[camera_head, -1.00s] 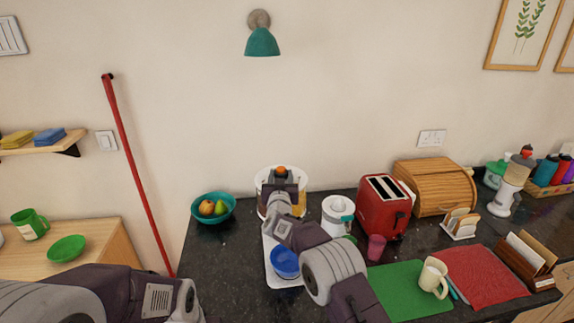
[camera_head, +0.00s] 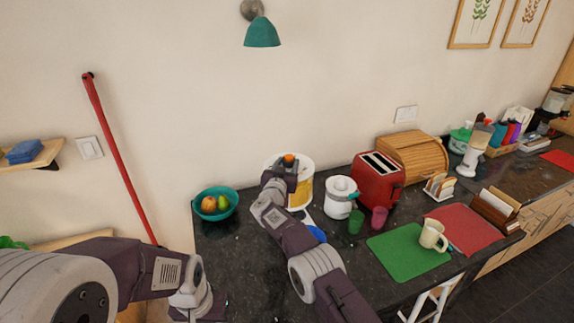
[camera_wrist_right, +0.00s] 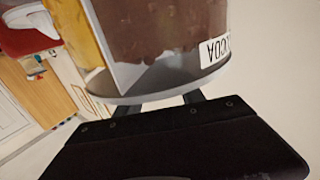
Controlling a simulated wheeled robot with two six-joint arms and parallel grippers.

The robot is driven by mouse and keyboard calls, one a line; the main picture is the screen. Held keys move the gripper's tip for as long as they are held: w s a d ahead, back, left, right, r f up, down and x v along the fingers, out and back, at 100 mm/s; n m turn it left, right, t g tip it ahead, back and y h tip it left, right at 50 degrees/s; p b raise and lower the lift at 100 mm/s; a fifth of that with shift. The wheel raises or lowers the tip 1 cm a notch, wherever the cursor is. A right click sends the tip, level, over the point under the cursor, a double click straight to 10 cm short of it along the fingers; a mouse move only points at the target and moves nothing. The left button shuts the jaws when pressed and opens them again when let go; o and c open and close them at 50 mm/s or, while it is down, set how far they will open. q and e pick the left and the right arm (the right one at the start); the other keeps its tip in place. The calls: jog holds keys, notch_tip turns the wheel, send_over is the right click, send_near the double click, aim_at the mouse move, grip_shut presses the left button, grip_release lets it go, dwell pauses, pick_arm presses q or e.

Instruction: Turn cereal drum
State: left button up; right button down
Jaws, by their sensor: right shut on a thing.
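The cereal drum (camera_head: 303,188) stands at the back of the dark counter against the wall. It is a clear round drum with a pale top and yellow cereal inside, and an orange knob (camera_head: 289,158) shows above it. My right gripper (camera_head: 289,166) is at the knob, shut on it; the arm hides part of the drum. In the right wrist view the drum (camera_wrist_right: 160,40) fills the top, with yellow and brown sections and a partly visible, upside-down label. The gripper's fingers (camera_wrist_right: 160,102) go behind the drum's rim there. My left gripper (camera_head: 200,309) is low at the left, its fingers unclear.
A teal fruit bowl (camera_head: 216,204) stands left of the drum. A white juicer (camera_head: 340,197), green cup (camera_head: 356,222), pink cup (camera_head: 379,217) and red toaster (camera_head: 378,181) stand to the right. A blue bowl (camera_head: 318,233) is mostly hidden by my right arm. Front-left counter is clear.

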jog(key=shift+r, duration=0.15)
jog(key=c, duration=0.7)
grip_release()
